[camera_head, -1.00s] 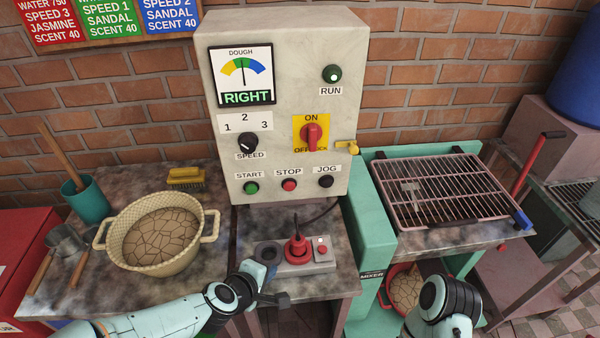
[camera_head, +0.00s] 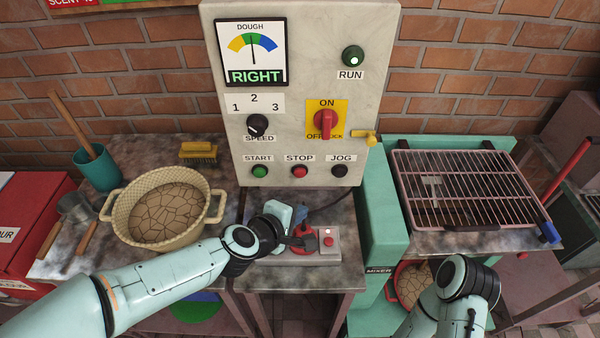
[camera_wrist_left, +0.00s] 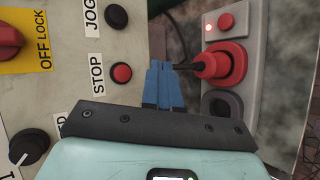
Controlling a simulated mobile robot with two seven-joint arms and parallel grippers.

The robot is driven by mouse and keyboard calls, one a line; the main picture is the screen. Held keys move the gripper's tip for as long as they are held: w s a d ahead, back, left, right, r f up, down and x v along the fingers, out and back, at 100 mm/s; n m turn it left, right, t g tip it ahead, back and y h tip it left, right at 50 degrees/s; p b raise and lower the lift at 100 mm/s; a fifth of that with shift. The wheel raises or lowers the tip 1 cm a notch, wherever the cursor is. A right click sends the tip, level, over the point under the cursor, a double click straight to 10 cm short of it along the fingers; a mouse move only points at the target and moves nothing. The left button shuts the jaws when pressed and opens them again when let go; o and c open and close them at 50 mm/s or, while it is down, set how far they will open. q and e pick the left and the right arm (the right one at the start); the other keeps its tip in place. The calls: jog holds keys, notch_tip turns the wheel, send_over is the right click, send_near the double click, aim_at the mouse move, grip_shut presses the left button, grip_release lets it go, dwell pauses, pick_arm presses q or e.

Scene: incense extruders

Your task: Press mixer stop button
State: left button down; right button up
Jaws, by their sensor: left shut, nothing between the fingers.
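The red STOP button (camera_head: 299,171) sits low on the pale mixer control panel (camera_head: 225,120), between the green START button (camera_head: 260,171) and the black JOG button (camera_head: 338,171). In the left wrist view the STOP button (camera_wrist_left: 121,72) is uncovered, to the left of my fingertips. My left gripper (camera_head: 301,214) is shut and empty, below the STOP button and apart from it. Its blue fingers (camera_wrist_left: 159,66) are together in the wrist view. My right arm shows at the lower right; its gripper is not visible.
A grey box with a red plug (camera_wrist_left: 221,63) is close beside my left fingers, with a cable. A basin of dough (camera_head: 165,212) stands left on the counter. A yellow handle (camera_head: 364,137) sticks out at the panel's right. A wire rack (camera_head: 465,190) is further right.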

aim_at(300, 172)
pick_arm(q)
jog(key=w+p, duration=0.1)
jog(key=w, duration=0.7)
jog(key=shift+p, duration=0.4)
jog(key=shift+s, duration=0.1)
jog(key=shift+w, duration=0.2)
dwell(1.3)
jog(key=shift+w, duration=0.25)
jog(key=shift+w+p, duration=0.3)
jog(key=shift+w, duration=0.2)
dwell(0.7)
dwell(0.3)
jog(key=shift+s+b, duration=0.35)
jog(key=shift+s, duration=0.6)
